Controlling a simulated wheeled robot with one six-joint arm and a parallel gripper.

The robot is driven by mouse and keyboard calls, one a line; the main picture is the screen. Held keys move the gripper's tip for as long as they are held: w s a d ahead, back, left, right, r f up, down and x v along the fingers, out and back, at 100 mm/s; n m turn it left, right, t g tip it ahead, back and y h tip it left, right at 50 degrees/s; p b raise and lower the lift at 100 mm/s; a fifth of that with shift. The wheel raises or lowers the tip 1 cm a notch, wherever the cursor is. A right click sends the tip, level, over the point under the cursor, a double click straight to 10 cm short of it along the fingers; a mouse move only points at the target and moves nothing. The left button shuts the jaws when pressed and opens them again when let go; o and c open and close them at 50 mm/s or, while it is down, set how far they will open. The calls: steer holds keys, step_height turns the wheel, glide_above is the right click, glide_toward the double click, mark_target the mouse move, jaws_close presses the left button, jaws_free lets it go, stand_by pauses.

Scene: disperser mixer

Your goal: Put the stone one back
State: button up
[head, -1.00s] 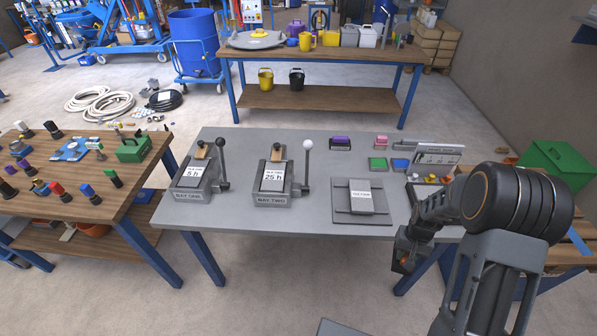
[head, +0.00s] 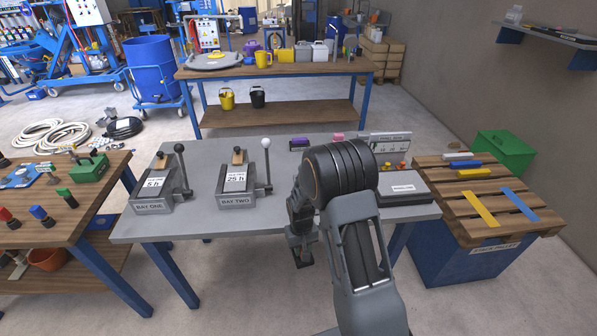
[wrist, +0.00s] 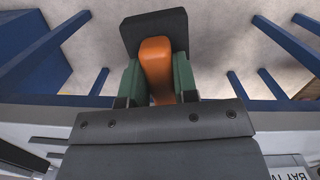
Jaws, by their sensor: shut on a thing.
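My gripper (head: 301,254) hangs low in front of the grey bench's front edge in the head view. In the wrist view my gripper (wrist: 158,82) is shut on an orange handle (wrist: 157,62), between two green pads. The held thing has a dark grey block (wrist: 153,22) at its far end. The head view barely shows it. I cannot tell for sure whether this is the stone one. The grey bench (head: 180,228) carries bay one (head: 160,190) and bay two (head: 240,185), each with a lever. My arm hides part of the bench's right half.
At the right, a wooden pallet top (head: 453,205) on a blue base has several bars lying at its back, and a yellow strip (head: 477,208) and a blue strip (head: 520,205). A green bin (head: 503,152) stands behind. A wooden table (head: 75,205) with small tools is at the left.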

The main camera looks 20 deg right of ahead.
steer(key=shift+f+b, duration=0.55)
steer(key=shift+f, duration=0.3)
steer(key=s+d+r+m+t+y, duration=0.1)
steer(key=d+r+m, duration=0.2)
steer(key=r+m, duration=1.2)
step_height(320, 180, up, 7)
steer(key=shift+s+f+m, duration=0.2)
steer(key=shift+m, duration=0.2)
